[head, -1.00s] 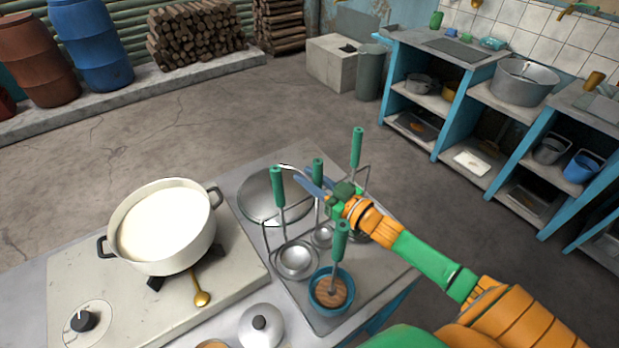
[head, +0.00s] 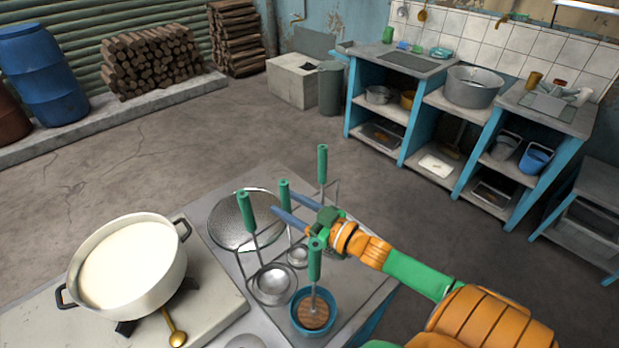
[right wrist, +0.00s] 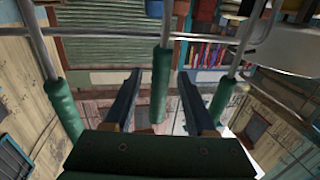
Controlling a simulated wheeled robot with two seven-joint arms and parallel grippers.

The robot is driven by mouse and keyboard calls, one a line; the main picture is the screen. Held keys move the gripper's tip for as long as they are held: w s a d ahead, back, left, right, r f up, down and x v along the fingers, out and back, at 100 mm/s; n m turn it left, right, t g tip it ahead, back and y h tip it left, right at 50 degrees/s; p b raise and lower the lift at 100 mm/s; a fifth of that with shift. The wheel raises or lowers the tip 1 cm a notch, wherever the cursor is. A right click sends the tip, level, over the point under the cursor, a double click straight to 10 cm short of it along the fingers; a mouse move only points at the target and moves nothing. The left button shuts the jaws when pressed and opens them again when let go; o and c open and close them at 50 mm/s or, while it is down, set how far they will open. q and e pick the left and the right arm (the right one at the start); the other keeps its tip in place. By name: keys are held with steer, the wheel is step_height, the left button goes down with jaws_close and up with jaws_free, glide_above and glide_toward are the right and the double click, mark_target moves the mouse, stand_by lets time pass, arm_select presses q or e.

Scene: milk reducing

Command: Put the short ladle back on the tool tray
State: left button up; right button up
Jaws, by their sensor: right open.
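The tool tray (head: 355,285) lies at the front middle, right of the stove. Several green-handled tools stand upright on it. The small ladle, which looks like the short one, has a small bowl (head: 298,256) on the tray and a green handle (head: 284,192). My right gripper (head: 283,207) is open beside that handle, its blue fingers pointing left. In the right wrist view a green handle (right wrist: 160,90) shows between the open fingers, without visible grip; its depth is unclear. A larger ladle (head: 272,284) stands in front, its handle at left (head: 247,212). My left gripper is not in view.
A pot of milk (head: 130,268) stands on the stove at left. A blue cup (head: 312,312) holding a wooden-headed tool is at the tray's front. A round strainer (head: 232,222) lies behind the ladles. Another green handle (head: 322,165) rises at the back right. Open floor lies beyond.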

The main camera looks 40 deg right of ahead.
steer(key=v, duration=0.8)
steer(key=shift+s, duration=0.35)
steer(key=shift+d, duration=0.15)
